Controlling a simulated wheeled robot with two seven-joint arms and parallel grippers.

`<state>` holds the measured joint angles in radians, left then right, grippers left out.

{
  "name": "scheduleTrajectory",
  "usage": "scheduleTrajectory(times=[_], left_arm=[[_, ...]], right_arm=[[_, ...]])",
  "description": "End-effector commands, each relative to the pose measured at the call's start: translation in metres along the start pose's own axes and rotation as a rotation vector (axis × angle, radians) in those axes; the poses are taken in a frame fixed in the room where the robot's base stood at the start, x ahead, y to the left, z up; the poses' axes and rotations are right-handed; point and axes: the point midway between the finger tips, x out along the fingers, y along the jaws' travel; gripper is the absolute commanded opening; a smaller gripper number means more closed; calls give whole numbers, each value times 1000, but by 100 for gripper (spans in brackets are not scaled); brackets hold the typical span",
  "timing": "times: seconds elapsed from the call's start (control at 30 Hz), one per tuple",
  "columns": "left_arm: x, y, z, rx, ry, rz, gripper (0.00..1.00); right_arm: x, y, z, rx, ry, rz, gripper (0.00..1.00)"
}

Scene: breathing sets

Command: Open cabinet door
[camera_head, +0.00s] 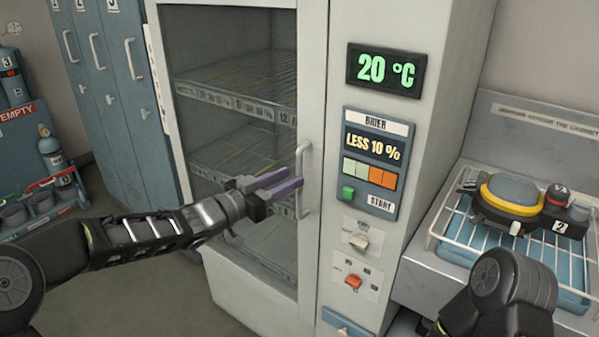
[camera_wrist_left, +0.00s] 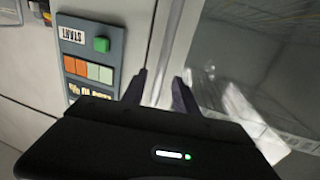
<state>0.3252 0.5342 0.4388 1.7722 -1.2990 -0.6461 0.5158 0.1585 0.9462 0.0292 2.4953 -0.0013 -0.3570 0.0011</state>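The cabinet's glass door (camera_head: 235,130) is shut, in a pale frame. Its vertical white handle (camera_head: 300,175) is on the door's right side. My left gripper (camera_head: 290,185) has purple-grey fingers, apart from each other, with tips at the handle. In the left wrist view the dark fingers (camera_wrist_left: 160,90) are open, and a pale vertical bar, apparently the handle (camera_wrist_left: 168,45), shows between them. I cannot tell whether they touch it. My right arm shows at the lower right of the head view; its gripper is out of view.
A control panel (camera_head: 372,165) with buttons is right of the handle. A wire rack (camera_head: 455,225) holds a yellow-rimmed breathing set (camera_head: 510,195) at the right. Blue lockers (camera_head: 110,90) and a cylinder stand (camera_head: 40,195) are at the left. Floor is free before the cabinet.

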Motion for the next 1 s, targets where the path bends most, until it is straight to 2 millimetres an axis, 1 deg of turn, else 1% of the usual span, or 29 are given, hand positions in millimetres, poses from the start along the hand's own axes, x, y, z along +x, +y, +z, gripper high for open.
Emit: scheduleTrajectory(times=[0.03, 0.1, 0.23, 0.37, 0.6, 0.67, 1.0], left_arm=[[9, 1, -1, -2, 1, 2, 36], [20, 1, 0, -1, 0, 2, 36], [36, 0, -1, 0, 0, 1, 36], [42, 0, 0, 1, -1, -1, 36], [43, 0, 0, 1, -1, -1, 36], [43, 0, 0, 1, -1, -1, 32], [43, 0, 0, 1, -1, -1, 4]], right_arm=[[-2, -1, 0, 0, 0, 0, 0], [-4, -1, 0, 0, 0, 0, 0], [-6, -2, 0, 0, 0, 0, 0], [-6, -2, 0, 0, -1, 0, 0], [-6, -2, 0, 0, -1, 0, 0], [-6, -2, 0, 0, -1, 0, 0], [-6, -2, 0, 0, -1, 0, 0]])
